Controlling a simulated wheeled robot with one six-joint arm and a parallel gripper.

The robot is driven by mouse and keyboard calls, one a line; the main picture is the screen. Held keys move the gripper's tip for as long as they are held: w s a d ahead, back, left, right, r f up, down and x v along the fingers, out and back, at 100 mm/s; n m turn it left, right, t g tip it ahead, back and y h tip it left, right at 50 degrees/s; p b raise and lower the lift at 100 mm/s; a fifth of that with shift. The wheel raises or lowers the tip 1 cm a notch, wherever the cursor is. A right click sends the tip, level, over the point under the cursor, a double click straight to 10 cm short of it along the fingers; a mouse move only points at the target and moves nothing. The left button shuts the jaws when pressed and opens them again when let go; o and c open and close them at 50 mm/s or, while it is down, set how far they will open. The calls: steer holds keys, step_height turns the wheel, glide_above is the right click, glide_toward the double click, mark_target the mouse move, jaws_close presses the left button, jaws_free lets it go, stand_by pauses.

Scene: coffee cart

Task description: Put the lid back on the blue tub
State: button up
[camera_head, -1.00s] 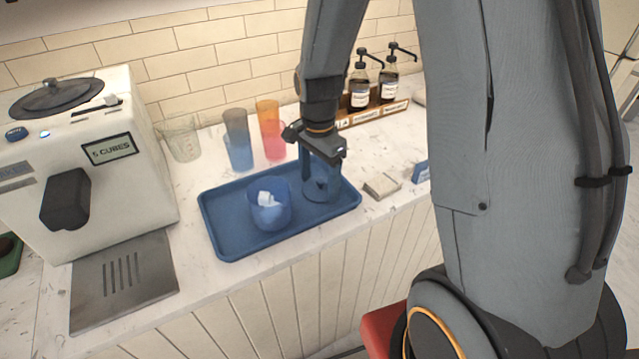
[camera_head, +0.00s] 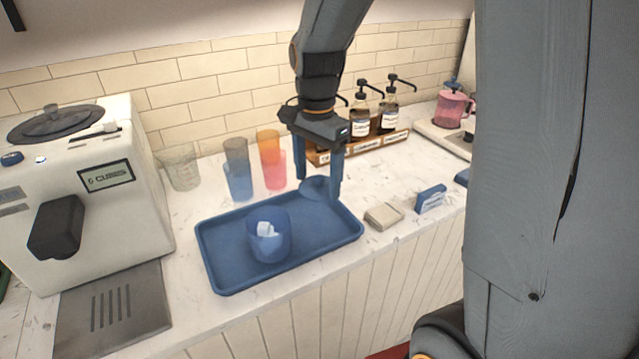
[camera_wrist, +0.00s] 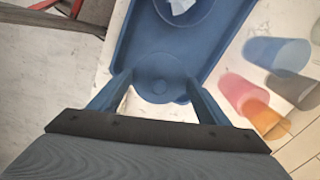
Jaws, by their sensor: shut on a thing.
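The blue tub (camera_head: 270,242) is see-through, stands upright and open on the blue tray (camera_head: 222,283), and has white cubes inside. Its rim and cubes show at the top of the wrist view (camera_wrist: 183,20). My gripper (camera_head: 319,190) points down over the back right part of the tray, to the right of the tub. It is shut on the round blue lid (camera_head: 316,188), which also shows between the fingers in the wrist view (camera_wrist: 158,82). The lid looks roughly level. How far it is above the tray is hard to tell.
Behind the tray stand a clear cup (camera_head: 181,170), blue-grey cups (camera_head: 238,180) and orange-pink cups (camera_head: 272,165). A rack (camera_head: 360,148) holds pump bottles. The white machine (camera_head: 90,185) is at left.

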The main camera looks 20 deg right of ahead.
steer(key=s+a+r+n+p, duration=0.25)
steer(key=a+n, duration=0.35)
steer(key=n, duration=0.5)
steer(key=s+a+r+n+p, duration=0.25)
steer(key=a+n, duration=0.35)
steer(key=n, duration=0.6)
step_height(320, 180, down, 6)
steer(key=b, duration=0.5)
steer(key=shift+d, duration=0.15)
steer(key=shift+p, duration=0.4)
stand_by(0.5)
steer(key=shift+f+p, duration=0.25)
steer(key=shift+p, duration=0.25)
stand_by(1.5)
steer(key=o, duration=1.1)
steer(key=shift+o, duration=1)
